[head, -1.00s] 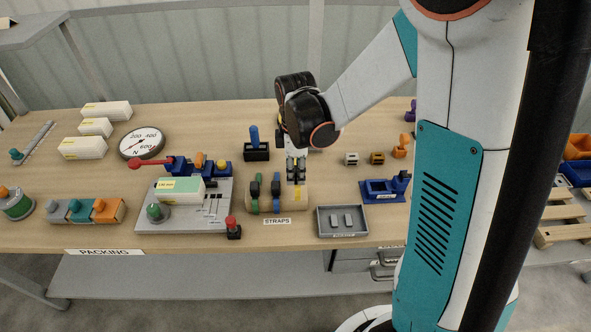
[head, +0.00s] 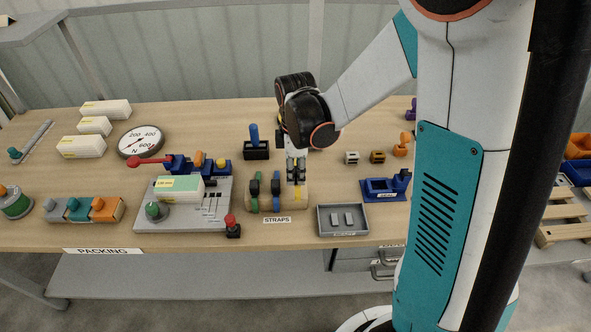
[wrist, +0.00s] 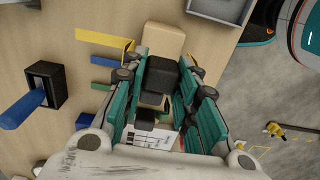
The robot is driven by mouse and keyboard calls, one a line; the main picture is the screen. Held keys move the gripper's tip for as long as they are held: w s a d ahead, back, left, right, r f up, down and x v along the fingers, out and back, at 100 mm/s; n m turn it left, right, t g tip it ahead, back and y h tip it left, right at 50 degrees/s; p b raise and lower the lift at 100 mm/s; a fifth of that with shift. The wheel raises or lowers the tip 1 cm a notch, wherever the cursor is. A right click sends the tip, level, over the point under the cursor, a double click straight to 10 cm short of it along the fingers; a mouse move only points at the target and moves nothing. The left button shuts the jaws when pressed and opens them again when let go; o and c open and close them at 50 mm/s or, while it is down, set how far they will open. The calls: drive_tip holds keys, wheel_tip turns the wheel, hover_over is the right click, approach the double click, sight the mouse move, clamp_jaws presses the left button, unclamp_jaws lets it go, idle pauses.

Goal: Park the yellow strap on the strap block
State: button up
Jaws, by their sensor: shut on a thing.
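The strap block (head: 269,206) is a pale wooden block behind the STRAPS label, with green, blue and yellow straps across it. The yellow strap (head: 299,192) is at its right end, directly below my gripper (head: 296,180). In the wrist view the yellow strap (wrist: 104,39) runs out to the left beside the block (wrist: 165,38). My gripper (wrist: 160,95) is shut on a black piece between its teal fingers, which seems to be the yellow strap's buckle. The fingers hide where the strap meets this piece and whether it touches the block.
The blue strap (head: 276,189) and green strap (head: 254,199) are close on the left. A grey tray (head: 323,232) with small grey parts is to the right front. A black holder (head: 256,153) with a blue handle stands behind. A blue fixture (head: 385,190) lies to the right.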

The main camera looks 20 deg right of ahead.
drive_tip(key=shift+f+b, duration=2.15)
drive_tip(key=shift+f, duration=0.45)
drive_tip(key=o, duration=1.1)
wheel_tip(320, 180, up, 12)
drive_tip(key=shift+r, duration=0.1)
